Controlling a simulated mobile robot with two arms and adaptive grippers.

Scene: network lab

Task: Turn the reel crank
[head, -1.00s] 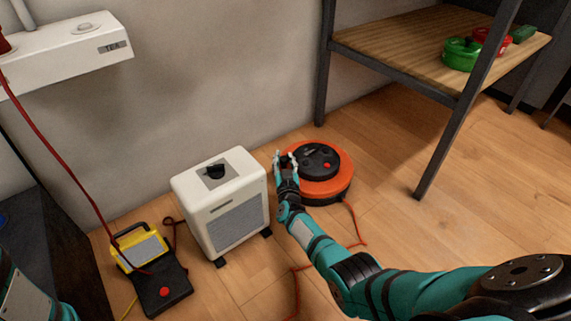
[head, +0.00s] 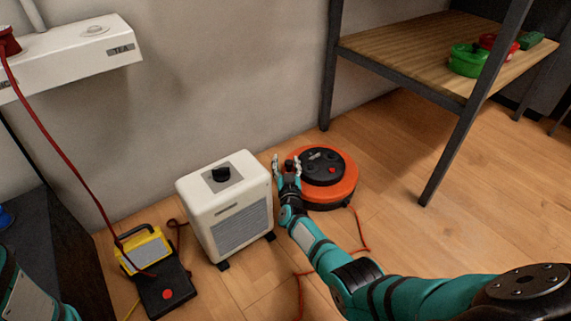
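The cable reel (head: 342,191) is a round orange drum with a black top that has a red button on it. It lies flat on the wooden floor, in the middle of the head view. My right gripper (head: 287,164) is at the reel's left edge, with its fingers spread apart. A small dark knob, perhaps the crank handle, shows between the fingers; I cannot tell whether they touch it. My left gripper is out of view; only a bit of my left arm shows at the lower left.
A white heater (head: 228,208) stands just left of the reel. A yellow work lamp (head: 146,251) and a black box with a red button (head: 166,295) are farther left. An orange cord (head: 360,235) runs from the reel. A shelf (head: 410,50) stands behind; floor on the right is clear.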

